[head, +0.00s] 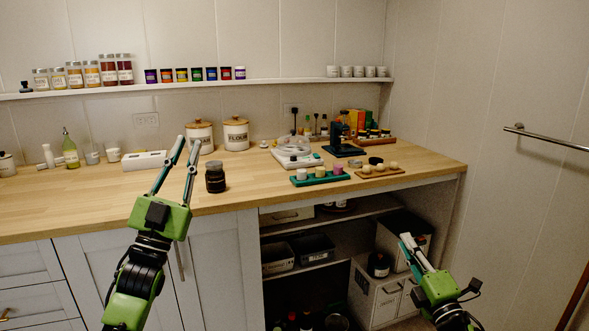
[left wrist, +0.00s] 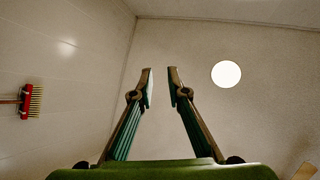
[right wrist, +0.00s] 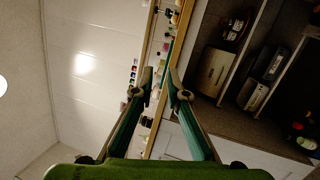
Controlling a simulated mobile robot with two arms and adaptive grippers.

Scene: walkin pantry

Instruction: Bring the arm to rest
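My left gripper (head: 187,146) is raised in front of the counter, left of a dark jar, with its fingers pointing up. In the left wrist view (left wrist: 160,80) its fingertips stand apart with nothing between them, against the bare wall and ceiling. My right gripper (head: 407,241) is low at the right, in front of the open shelves. In the right wrist view (right wrist: 160,80) its fingertips also stand apart and empty, with the counter and shelves behind. Both grippers appear clear of all objects.
The wooden counter (head: 110,190) holds the dark jar (head: 215,177), two white canisters (head: 236,134), a green tray (head: 320,179) and several small items. Open shelves (head: 330,227) with bins are below. A towel rail (head: 545,138) is on the right wall.

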